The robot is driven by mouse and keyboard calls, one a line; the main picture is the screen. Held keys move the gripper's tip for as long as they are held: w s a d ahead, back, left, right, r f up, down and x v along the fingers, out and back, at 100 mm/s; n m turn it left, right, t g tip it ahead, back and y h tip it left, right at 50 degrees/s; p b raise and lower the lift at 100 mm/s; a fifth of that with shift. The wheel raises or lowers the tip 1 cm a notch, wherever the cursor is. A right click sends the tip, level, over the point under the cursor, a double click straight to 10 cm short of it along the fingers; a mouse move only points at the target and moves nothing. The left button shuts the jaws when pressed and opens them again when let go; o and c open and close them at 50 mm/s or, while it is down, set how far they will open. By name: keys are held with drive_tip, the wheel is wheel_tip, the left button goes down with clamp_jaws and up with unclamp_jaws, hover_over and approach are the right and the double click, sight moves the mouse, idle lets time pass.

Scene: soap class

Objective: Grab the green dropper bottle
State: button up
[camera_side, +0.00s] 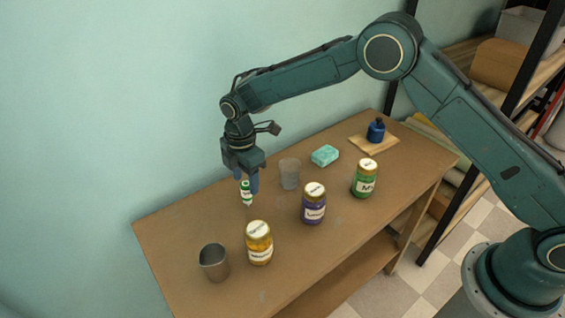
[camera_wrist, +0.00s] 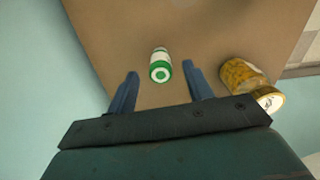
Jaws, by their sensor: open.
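The green dropper bottle (camera_side: 246,193) is small, green and white, near the back left of the wooden table. In the side view my gripper (camera_side: 247,186) is right over it, fingers pointing down, and a finger partly overlaps it. In the wrist view the bottle (camera_wrist: 160,66) shows its green-ringed top ahead of the gap between the blue fingers of my gripper (camera_wrist: 162,80). I cannot tell whether the fingers reach down to the bottle's height.
A yellow jar (camera_side: 259,243) and a metal cup (camera_side: 214,262) stand at the front left. A purple jar (camera_side: 314,205), a clear cup (camera_side: 290,174), a green jar (camera_side: 365,180) and a teal soap bar (camera_side: 325,155) stand rightward. A blue bottle (camera_side: 376,132) is on a wooden board at the back right.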

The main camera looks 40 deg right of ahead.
sight(247, 192)
drive_tip(key=shift+f, duration=2.6)
drive_tip(key=c, duration=1)
